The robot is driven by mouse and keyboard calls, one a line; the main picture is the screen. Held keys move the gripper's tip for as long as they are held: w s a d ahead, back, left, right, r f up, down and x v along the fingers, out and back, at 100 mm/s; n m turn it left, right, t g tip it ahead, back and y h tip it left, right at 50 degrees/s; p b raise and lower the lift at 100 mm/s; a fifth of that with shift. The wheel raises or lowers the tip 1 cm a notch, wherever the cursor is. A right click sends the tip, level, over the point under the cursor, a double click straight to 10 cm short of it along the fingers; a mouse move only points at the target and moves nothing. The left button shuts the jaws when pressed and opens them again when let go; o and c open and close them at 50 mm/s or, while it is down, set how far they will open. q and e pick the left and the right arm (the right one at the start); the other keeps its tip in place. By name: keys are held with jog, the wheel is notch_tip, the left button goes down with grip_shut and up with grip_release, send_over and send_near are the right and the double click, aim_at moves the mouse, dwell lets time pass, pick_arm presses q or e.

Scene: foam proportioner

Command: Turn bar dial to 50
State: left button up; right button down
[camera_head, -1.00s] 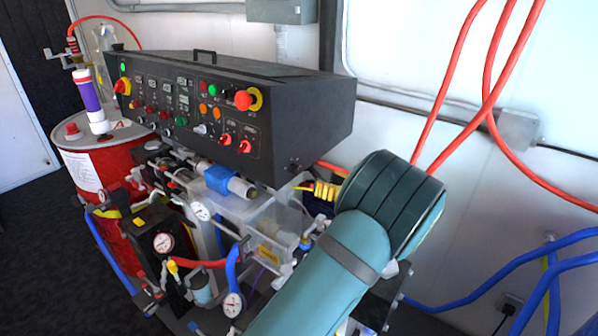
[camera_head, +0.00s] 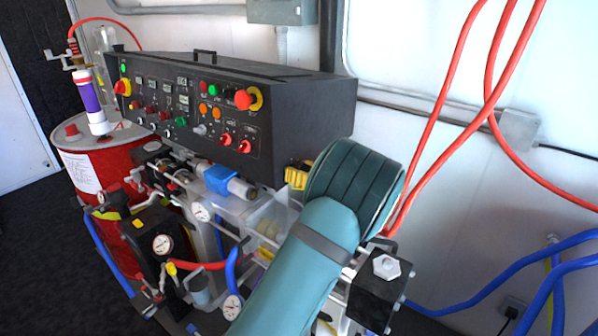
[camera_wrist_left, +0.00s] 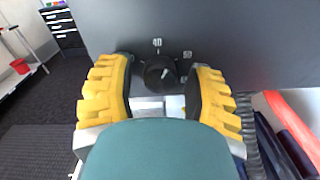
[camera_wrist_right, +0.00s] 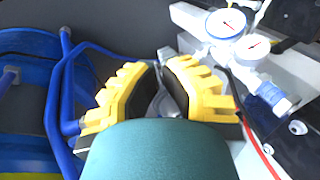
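The bar dial (camera_wrist_left: 160,73) is a round black knob with a light pointer line on a dark grey panel, in the left wrist view. The marks "40" and "50" show above it and to its upper right. The pointer tilts up and right, roughly between those marks; its exact reading is too small to tell. My left gripper (camera_wrist_left: 161,66) is open, with one yellow-and-black finger on each side of the dial and gaps visible. In the head view, my left gripper (camera_head: 297,175) is at the console's lower right corner, partly hidden by my teal arm. My right gripper (camera_wrist_right: 162,62) has its fingers close together.
The black control console (camera_head: 290,115) has several coloured knobs and lights. Below it are clear housings, pipes and gauges (camera_head: 163,244). A red drum (camera_head: 95,160) stands at left. Blue hoses (camera_wrist_right: 60,90) and two gauges (camera_wrist_right: 226,24) lie near my right gripper.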

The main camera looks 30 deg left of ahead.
pick_arm(q)
grip_shut()
jog(key=m+p, duration=0.2)
jog(key=p, duration=0.2)
jog(key=m+p, duration=0.1)
jog(key=p, duration=0.3)
jog(key=m+p, duration=0.2)
jog(key=p, duration=0.2)
jog(key=shift+r+m, duration=0.25)
jog(key=shift+m, duration=0.05)
jog(key=shift+f+m+p, duration=0.1)
jog(key=shift+m+p, duration=0.5)
jog(key=shift+p, duration=0.3)
pick_arm(e)
notch_tip(320, 180, up, 14)
jog(key=w, duration=0.1)
jog(key=shift+w+d+r+t, duration=0.25)
jog(key=shift+w+d+t, duration=0.05)
jog(key=shift+w, duration=0.1)
